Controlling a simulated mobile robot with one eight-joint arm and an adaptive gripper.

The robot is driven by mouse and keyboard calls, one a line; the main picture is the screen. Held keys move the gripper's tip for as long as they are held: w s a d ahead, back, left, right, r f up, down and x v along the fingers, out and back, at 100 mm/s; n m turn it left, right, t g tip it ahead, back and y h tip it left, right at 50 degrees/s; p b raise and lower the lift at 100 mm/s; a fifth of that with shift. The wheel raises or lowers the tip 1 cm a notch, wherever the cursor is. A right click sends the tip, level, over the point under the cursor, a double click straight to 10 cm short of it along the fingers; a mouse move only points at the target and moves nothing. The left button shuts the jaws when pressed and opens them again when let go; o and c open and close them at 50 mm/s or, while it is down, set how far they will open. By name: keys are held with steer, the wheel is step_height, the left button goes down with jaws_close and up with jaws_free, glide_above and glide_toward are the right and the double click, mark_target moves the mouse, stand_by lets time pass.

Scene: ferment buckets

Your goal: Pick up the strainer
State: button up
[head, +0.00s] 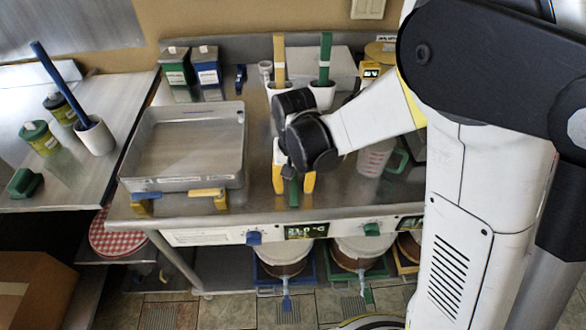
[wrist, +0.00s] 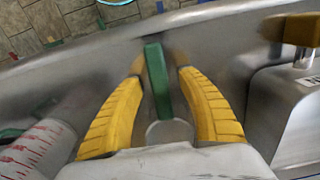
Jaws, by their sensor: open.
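The strainer's green handle (wrist: 158,80) stands between the two yellow fingers in the wrist view, with a round grey part (wrist: 170,131) below it, partly hidden by my wrist. The green handle also shows in the head view (head: 293,192), low between the fingertips at the counter's front. My gripper (head: 294,182) is open and points down around the handle. In the wrist view, my gripper (wrist: 162,70) has gaps on both sides of the handle. The rest of the strainer is hidden behind my gripper.
A metal tray (head: 186,184) with blue and yellow handles lies left of my gripper. A clear measuring jug (head: 374,160) with red marks and a green handle is close on the right. White cups (head: 322,97) with upright tools stand behind.

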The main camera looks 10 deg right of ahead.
steer(key=shift+r, duration=0.1)
jaws_close()
